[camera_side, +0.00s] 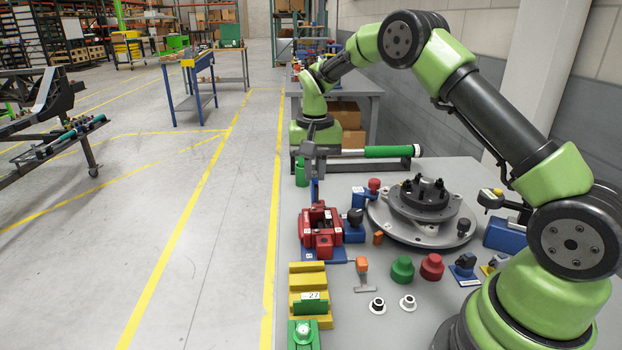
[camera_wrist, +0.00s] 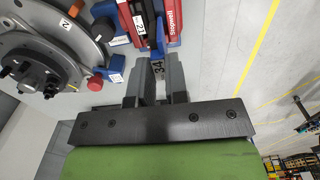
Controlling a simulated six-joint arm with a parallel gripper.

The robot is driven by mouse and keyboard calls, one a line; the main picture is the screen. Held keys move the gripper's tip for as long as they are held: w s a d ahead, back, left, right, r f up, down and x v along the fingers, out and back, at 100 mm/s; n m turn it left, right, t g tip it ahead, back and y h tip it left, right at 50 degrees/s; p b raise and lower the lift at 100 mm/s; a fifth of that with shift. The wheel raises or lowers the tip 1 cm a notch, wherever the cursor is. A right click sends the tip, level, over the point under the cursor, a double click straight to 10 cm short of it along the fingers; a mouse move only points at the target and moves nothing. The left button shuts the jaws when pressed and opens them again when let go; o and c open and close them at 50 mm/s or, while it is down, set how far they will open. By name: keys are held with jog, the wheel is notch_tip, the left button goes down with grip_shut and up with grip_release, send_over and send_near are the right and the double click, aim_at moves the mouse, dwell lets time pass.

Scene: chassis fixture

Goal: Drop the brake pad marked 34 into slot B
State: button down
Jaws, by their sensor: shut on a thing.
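My gripper (camera_side: 314,160) points down above the far end of the red fixture. The red fixture (camera_side: 321,223) stands on a blue base (camera_side: 328,255) with a small label that looks like B. The slot's opening is mostly hidden.
Nearer the camera is a yellow rack (camera_side: 308,282) with a green pad marked 27 (camera_side: 310,307). A round grey hub (camera_side: 425,205) stands to the right. Blue blocks, a red knob (camera_side: 374,185) and green and red caps (camera_side: 402,268) are close by. The aisle floor lies left.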

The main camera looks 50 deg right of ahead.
aim_at(314, 199)
jog(key=shift+f, duration=2.3)
jog(key=shift+f, duration=1.15)
jog(key=shift+f, duration=0.8)
jog(key=shift+f, duration=0.6)
jog(key=c, duration=1.5)
grip_release()
